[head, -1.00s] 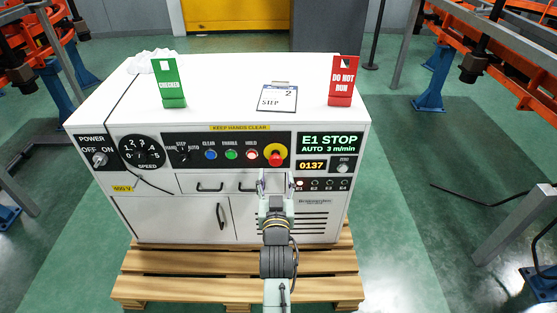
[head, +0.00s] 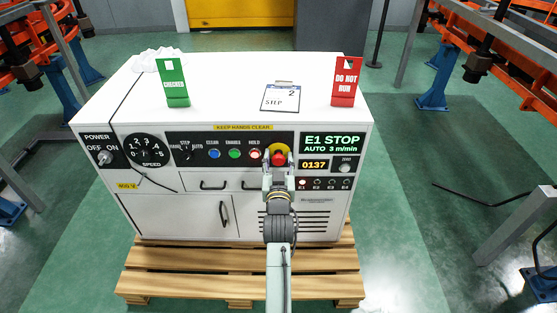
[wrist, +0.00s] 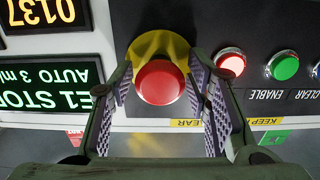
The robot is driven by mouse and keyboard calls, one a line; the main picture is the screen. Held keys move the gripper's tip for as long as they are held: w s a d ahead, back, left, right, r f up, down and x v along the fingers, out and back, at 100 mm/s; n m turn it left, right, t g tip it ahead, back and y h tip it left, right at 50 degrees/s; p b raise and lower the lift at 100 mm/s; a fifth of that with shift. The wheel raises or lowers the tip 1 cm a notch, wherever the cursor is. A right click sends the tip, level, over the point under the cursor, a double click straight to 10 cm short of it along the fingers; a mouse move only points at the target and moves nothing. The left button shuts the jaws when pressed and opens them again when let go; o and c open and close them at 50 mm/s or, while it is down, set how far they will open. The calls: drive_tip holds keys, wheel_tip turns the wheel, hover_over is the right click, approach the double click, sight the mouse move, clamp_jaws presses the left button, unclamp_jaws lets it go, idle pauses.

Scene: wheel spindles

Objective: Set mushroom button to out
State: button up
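The mushroom button (wrist: 159,82) is red on a yellow round plate (wrist: 158,45). In the head view the red mushroom button (head: 279,158) sits on the cabinet's front panel, right of the lit red HOLD button, partly covered by my gripper. My gripper (head: 280,172) is in front of it, reaching up from below. In the wrist view my gripper (wrist: 167,95) is open, with its two ridged finger pads on either side of the red cap. I cannot tell whether either pad touches the cap. The display (head: 332,143) reads E1 STOP, AUTO 3 m/min.
The lit HOLD button (wrist: 231,63) and green ENABLE button (wrist: 285,66) are close beside the button. A wooden pallet (head: 180,284) lies underneath.

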clamp_jaws()
idle(0.3)
drive_tip(key=shift+s, duration=0.6)
drive_tip(key=shift+o, duration=1.5)
unclamp_jaws()
drive_tip(key=s, duration=0.7)
drive_tip(key=shift+s, duration=0.25)
